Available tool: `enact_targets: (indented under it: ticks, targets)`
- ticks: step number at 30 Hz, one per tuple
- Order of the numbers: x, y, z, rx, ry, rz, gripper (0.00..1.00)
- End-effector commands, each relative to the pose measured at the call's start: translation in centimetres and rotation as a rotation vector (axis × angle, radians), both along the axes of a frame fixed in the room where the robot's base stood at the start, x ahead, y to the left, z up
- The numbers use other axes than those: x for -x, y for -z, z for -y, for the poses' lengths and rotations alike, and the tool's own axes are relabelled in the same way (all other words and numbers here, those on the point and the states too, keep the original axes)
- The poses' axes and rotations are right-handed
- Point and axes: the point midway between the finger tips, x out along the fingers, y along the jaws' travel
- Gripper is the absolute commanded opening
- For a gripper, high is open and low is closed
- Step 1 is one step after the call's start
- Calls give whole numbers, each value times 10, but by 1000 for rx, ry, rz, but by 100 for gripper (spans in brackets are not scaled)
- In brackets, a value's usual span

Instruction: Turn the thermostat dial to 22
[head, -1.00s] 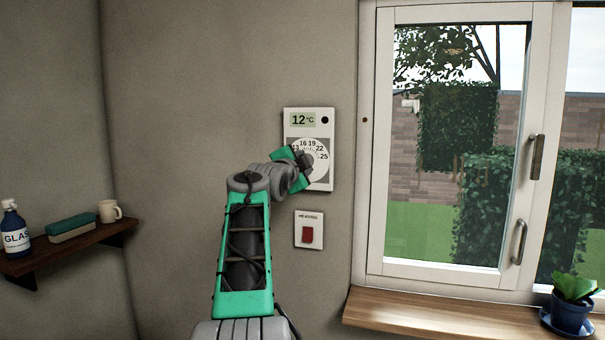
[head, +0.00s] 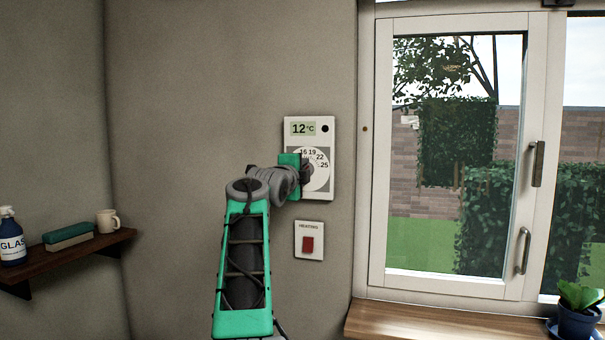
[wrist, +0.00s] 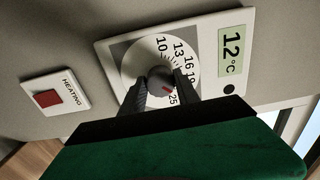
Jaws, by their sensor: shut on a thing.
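The white thermostat (head: 325,190) is on the wall left of the window, and its display (head: 303,129) reads 12°C. Its round white dial (head: 322,178) is partly hidden by my gripper (head: 306,172); 16, 19, 22 and 25 show in the head view. In the wrist view the dial (wrist: 142,56) has a grey knob (wrist: 161,88) at its centre. My gripper (wrist: 161,82) is shut on this knob, one dark finger on each side. A red mark on the knob is on the side toward 25; its exact reading is too small to tell.
A heating switch plate (head: 317,253) with a red rocker (head: 308,244) is on the wall just below the thermostat. A closed window (head: 453,272) with handles is to the right. A shelf (head: 75,256) with a bottle, a brush and a mug is at the left.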

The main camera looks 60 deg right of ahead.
Motion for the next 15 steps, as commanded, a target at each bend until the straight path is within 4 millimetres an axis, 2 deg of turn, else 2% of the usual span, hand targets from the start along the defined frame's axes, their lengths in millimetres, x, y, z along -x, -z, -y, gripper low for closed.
enact_targets:
  ticks: [7,8,15]
  targets:
    - [1,1,0,-1,2,-1,0]
    - [1,1,0,-1,2,-1,39]
    - [0,0,0,-1,0,-1,59]
